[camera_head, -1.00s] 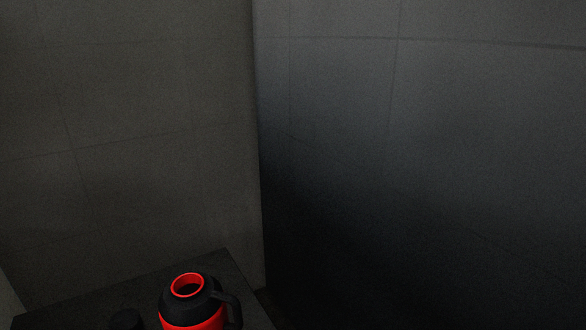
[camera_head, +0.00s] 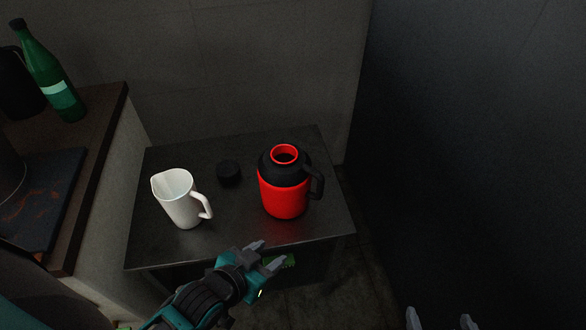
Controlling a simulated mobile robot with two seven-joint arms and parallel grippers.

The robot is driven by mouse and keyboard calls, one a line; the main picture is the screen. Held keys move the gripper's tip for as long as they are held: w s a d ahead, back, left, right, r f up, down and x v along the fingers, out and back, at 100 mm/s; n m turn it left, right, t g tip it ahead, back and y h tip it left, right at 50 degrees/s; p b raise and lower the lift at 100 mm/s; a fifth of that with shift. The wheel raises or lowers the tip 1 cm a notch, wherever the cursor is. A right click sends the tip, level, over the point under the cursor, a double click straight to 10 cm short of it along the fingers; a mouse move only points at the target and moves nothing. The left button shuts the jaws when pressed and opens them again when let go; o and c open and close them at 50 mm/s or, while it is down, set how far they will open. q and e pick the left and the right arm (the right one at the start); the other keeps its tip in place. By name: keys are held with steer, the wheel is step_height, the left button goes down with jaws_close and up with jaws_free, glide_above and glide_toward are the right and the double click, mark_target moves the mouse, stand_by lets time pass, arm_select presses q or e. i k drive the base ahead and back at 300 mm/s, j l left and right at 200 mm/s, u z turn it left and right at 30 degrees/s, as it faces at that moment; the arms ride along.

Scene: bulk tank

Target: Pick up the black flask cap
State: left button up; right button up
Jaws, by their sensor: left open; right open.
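The black flask cap (camera_head: 229,173) lies on the dark tabletop between the white pitcher and the flask. The red and black flask (camera_head: 284,195) stands upright with its mouth uncovered and its handle to the right. My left gripper (camera_head: 268,256) is open and empty at the front edge of the table, in front of the cap and apart from it. My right gripper (camera_head: 440,316) is open, with only its fingertips showing at the bottom edge, to the right of the table.
A white pitcher (camera_head: 180,200) stands left of the cap, handle toward the right. A higher brown counter (camera_head: 103,130) on the left holds a green bottle (camera_head: 54,85). Walls close off the back and right. The tabletop in front of the cap is clear.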

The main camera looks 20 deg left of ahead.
mark_target(228, 171)
steer(key=u, duration=1.3)
steer(key=l+u, duration=0.2)
steer(key=u, duration=0.15)
steer(key=k+l+u, duration=0.1)
steer(key=u, duration=0.25)
steer(key=l+u, duration=0.35)
steer(key=i+l, duration=0.1)
steer(key=i, duration=0.3)
